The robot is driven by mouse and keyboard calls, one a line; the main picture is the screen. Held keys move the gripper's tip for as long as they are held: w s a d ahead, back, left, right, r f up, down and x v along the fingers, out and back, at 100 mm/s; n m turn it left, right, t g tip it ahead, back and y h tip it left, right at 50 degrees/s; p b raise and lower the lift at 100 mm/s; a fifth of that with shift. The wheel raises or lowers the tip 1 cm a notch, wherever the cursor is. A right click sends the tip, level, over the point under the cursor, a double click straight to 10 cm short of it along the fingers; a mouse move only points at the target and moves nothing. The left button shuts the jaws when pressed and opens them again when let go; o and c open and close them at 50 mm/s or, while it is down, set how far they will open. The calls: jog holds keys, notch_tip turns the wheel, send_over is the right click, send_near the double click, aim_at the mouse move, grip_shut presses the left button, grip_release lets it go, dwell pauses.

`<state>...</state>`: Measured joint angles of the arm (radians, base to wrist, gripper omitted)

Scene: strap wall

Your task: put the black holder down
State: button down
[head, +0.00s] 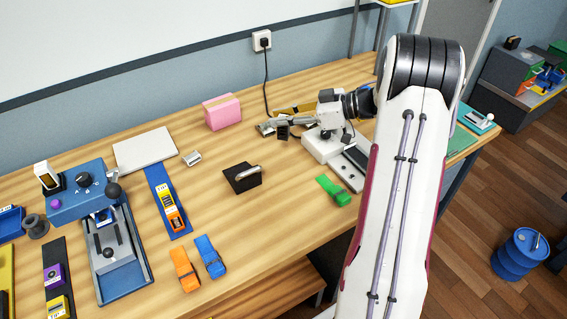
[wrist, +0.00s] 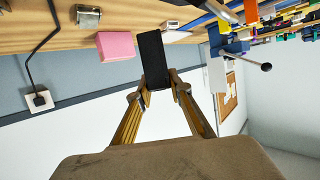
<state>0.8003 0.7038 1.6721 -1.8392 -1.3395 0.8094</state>
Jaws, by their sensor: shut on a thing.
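The black holder (wrist: 152,55) is a dark flat-faced block between my gripper's fingertips in the wrist view. My gripper (wrist: 158,88) is shut on it. In the head view my gripper (head: 276,123) reaches left over the back part of the table (head: 310,215), left of a white machine. Only a small dark part of the holder (head: 282,133) shows there beneath the fingers. I cannot tell whether it touches the table top.
A pink block (head: 222,112) stands left of my gripper. A black block with a silver piece (head: 242,178) lies nearer the front. A white machine (head: 325,143) stands close on the right. A black cable (head: 266,85) hangs from the wall socket behind.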

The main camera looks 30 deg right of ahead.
aim_at(282, 136)
jog(key=shift+f, duration=0.15)
dwell(0.3)
jog(key=shift+f, duration=3.05)
jog(key=shift+f, duration=1.85)
jog(key=shift+f, duration=0.15)
jog(key=c, duration=1.8)
grip_release()
jog(key=shift+c, duration=0.2)
jog(key=shift+s, duration=0.15)
jog(key=v, duration=1.2)
